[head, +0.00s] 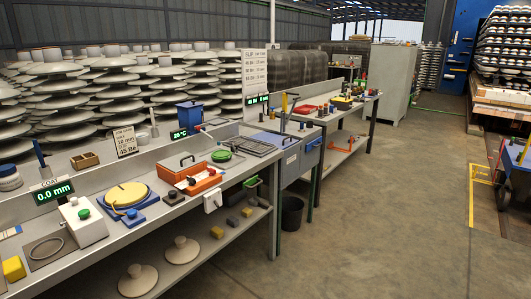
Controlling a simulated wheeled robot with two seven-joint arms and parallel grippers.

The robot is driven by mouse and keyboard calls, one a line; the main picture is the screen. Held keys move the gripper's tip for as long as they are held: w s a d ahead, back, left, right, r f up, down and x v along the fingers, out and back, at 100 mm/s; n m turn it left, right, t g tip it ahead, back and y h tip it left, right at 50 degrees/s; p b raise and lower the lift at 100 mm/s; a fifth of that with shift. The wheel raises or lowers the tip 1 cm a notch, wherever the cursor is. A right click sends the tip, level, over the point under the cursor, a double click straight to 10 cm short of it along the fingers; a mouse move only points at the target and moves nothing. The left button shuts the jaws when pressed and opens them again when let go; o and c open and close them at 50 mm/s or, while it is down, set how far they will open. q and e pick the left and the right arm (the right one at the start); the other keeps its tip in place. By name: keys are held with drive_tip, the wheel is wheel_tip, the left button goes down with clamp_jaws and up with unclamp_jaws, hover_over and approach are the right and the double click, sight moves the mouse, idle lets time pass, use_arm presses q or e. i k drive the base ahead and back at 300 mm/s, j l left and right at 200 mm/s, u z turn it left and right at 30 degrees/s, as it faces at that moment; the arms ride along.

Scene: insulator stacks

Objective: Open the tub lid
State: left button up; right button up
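A grey box-shaped tub (292,168) is set into the bench run at the middle of the head view. A flat grey lid (272,138) with a dark handle appears to lie shut on its top; the inside is hidden. Another dark flat panel (243,146) lies just left of it. I cannot tell whether that panel is part of the same lid. Neither of my grippers shows in this view.
The near bench holds an orange tray (205,182), a yellow disc (126,194), a white box (84,222) and a readout (53,192). A dark bin (292,213) stands under the bench. The floor (400,220) to the right is clear.

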sight(272, 137)
drive_tip(key=i+l+z, duration=0.1)
drive_tip(key=i+z, duration=0.15)
drive_tip(key=i, duration=0.45)
drive_tip(key=i+z, duration=0.3)
drive_tip(key=i, duration=0.4)
